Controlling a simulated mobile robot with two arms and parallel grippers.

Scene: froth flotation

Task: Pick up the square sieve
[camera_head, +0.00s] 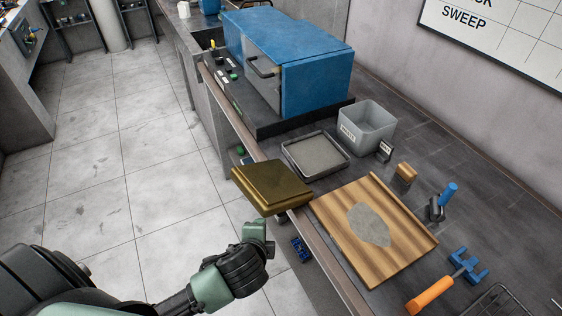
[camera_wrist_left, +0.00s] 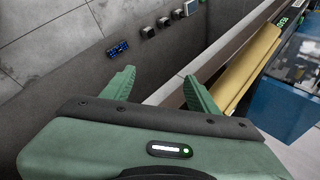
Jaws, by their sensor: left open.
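The square sieve (camera_head: 272,187) is a flat, brass-coloured square piece. It rests at the front edge of the dark bench and juts out over the aisle. It also shows as a yellow-gold slab (camera_wrist_left: 247,68) at the upper right in the left wrist view. My left gripper (camera_head: 262,235) is just below and in front of the sieve in the head view, apart from it. In the left wrist view its two green fingers (camera_wrist_left: 161,90) are spread with nothing between them. My right gripper is not in view.
A wooden board (camera_head: 340,240) with grey powder lies right of the sieve. A shallow tray (camera_head: 290,165), a grey bin (camera_head: 375,125) and a blue oven (camera_head: 318,75) stand behind. A bench rail (camera_head: 330,262) runs along the front. The floor at left is clear.

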